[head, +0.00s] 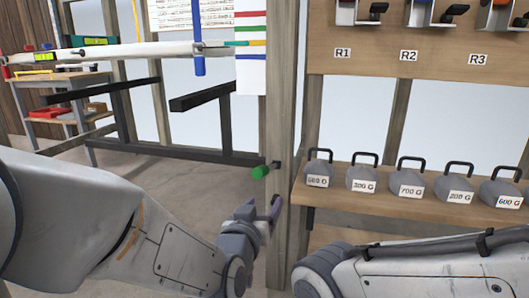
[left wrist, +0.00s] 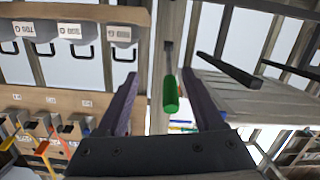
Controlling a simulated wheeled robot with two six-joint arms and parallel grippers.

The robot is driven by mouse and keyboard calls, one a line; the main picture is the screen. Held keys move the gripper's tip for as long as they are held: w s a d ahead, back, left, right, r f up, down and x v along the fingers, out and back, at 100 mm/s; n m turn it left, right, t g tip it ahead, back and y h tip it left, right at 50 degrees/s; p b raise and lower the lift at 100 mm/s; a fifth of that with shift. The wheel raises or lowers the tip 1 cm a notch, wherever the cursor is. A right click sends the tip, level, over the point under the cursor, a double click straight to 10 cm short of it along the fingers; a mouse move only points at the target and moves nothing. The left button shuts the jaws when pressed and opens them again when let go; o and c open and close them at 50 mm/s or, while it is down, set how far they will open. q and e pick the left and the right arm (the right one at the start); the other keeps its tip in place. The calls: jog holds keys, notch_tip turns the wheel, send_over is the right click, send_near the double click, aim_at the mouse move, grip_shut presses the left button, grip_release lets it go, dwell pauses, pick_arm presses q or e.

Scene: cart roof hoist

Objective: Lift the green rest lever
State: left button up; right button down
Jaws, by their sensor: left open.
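The green rest lever (head: 262,171) sticks out from a wooden post on a short dark rod. In the left wrist view the green lever (left wrist: 171,95) appears between the two purple-grey fingers, without visible contact. My left gripper (head: 262,208) is open and empty, just below the lever in the head view. Its fingers (left wrist: 160,74) also frame the lever in the left wrist view. The gap in depth between fingers and lever is hard to judge. My right gripper is not in view; only part of my right arm shows at the lower right.
The wooden post (head: 277,110) stands behind the lever. To its right, a shelf (head: 345,202) carries several grey weights with handles. A board (head: 420,72) with labelled holders hangs above. Dark horizontal bars (head: 203,97) and a long white beam (head: 120,53) lie to the left.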

aim_at(264, 166)
pick_arm(q)
jog(key=shift+n+t+y, duration=0.4)
jog(key=shift+n+t, duration=0.1)
jog(key=shift+t, duration=0.4)
jog(key=w+r+b, duration=0.1)
jog(key=w, duration=0.2)
jog(key=w+r+b, duration=0.1)
jog(key=w, duration=0.3)
jog(key=w+r+b, duration=0.1)
jog(key=w, duration=0.2)
jog(key=shift+w+d+r, duration=0.1)
jog(key=shift+w+r, duration=0.15)
jog(key=shift+w+d+r, duration=0.1)
jog(key=shift+w, duration=0.35)
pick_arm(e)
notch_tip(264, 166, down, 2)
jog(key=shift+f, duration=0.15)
pick_arm(q)
grip_shut()
